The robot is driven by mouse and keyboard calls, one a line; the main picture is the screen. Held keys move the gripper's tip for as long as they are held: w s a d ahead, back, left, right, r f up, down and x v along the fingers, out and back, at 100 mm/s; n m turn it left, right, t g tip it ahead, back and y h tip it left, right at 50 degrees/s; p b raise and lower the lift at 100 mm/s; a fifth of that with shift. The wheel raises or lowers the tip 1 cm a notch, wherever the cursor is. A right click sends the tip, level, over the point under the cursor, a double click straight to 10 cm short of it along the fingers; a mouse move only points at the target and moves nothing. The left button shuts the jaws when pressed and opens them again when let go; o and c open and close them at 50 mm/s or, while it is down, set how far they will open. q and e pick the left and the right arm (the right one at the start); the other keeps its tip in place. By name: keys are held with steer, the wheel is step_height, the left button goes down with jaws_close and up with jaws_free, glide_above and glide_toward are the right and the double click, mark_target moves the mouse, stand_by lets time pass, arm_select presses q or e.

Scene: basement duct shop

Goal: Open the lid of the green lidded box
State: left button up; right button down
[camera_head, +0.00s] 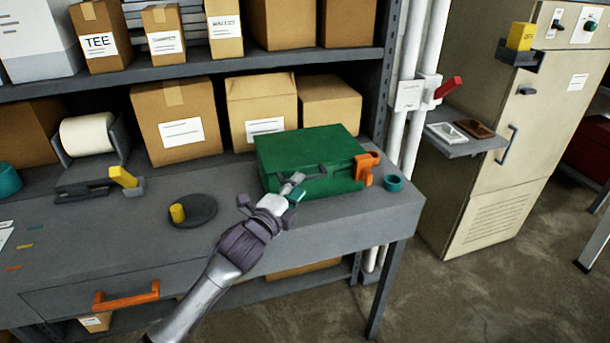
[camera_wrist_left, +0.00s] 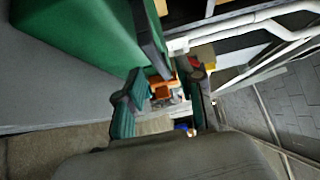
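The green lidded box (camera_head: 310,150) stands on the grey workbench with its lid down. An orange clip-like part (camera_head: 366,168) is at its right end. My left gripper (camera_head: 308,183) is in front of the box's front face, near the lid's front edge; I cannot tell whether it touches. Its fingers are spread with nothing held between them. In the left wrist view the green box (camera_wrist_left: 75,35) fills the upper left, and the spread fingers of the left gripper (camera_wrist_left: 165,103) show, with orange visible beyond them. My right gripper is not in view.
A teal ring (camera_head: 393,183) lies right of the box on the workbench (camera_head: 340,217). A dark round plate (camera_head: 192,212) with a yellow piece is to the left. Cardboard boxes (camera_head: 262,106) stand behind. White pipes (camera_head: 408,90) and a beige cabinet (camera_head: 520,130) are at right.

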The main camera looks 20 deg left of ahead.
arm_select(q)
steer(key=shift+w+d, duration=0.2)
steer(key=shift+w, duration=0.9)
steer(key=shift+w+d, duration=0.2)
steer(key=shift+w, duration=0.9)
jaws_close()
